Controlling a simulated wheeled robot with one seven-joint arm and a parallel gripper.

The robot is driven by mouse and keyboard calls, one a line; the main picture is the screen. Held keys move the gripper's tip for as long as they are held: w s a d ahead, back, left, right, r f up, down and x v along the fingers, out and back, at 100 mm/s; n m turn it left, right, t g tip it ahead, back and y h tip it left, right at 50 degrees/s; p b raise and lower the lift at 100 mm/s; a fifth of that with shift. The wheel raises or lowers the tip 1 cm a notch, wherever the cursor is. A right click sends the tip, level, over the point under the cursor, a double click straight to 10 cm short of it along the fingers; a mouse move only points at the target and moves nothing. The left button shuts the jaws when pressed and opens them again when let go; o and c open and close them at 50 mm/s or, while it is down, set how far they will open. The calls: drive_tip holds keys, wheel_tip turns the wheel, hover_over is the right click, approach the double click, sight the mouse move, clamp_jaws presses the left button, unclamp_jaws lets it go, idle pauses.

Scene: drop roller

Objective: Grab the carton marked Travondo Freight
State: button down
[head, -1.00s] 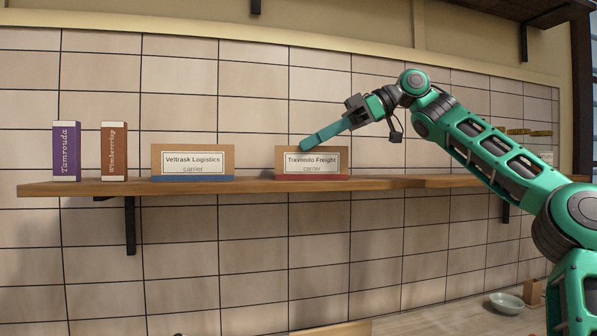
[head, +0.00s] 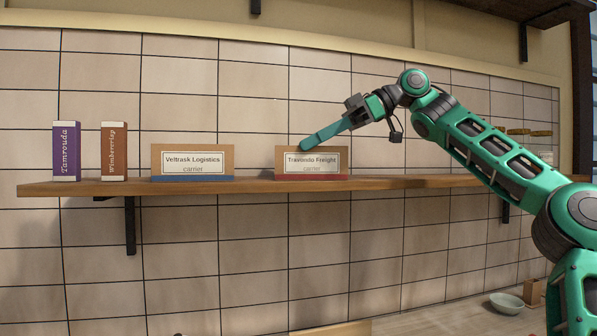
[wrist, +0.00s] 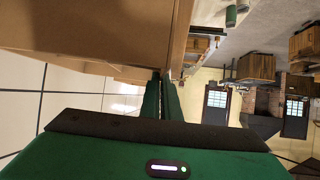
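The Travondo Freight carton (head: 311,169) is brown with a white label and a red base strip. It stands upright on the wooden shelf. My gripper (head: 303,146) reaches in from the right, and a green finger overlaps the carton's top edge, just above its label. In the wrist view my two green fingers (wrist: 161,90) lie close together with a narrow gap, at the end of a brown edge. I cannot tell whether they pinch the carton's wall. The Veltrask Logistics carton (head: 193,170), with a blue base strip, stands to the left.
A purple box (head: 66,152) and a brown box (head: 114,152) stand farther left on the shelf (head: 240,185). The tiled wall (head: 250,90) is close behind. The shelf is clear just right of the Travondo carton. A bowl (head: 506,303) sits on the counter below.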

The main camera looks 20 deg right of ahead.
idle(0.5)
drive_tip(key=shift+d+r, duration=0.2)
drive_tip(key=shift+r, duration=0.6)
wheel_tip(320, 180, up, 5)
drive_tip(key=shift+a, duration=0.15)
drive_tip(key=shift+r, duration=0.6)
drive_tip(key=shift+w+r, duration=0.2)
drive_tip(key=shift+r, duration=0.9)
drive_tip(key=shift+s+r, duration=0.1)
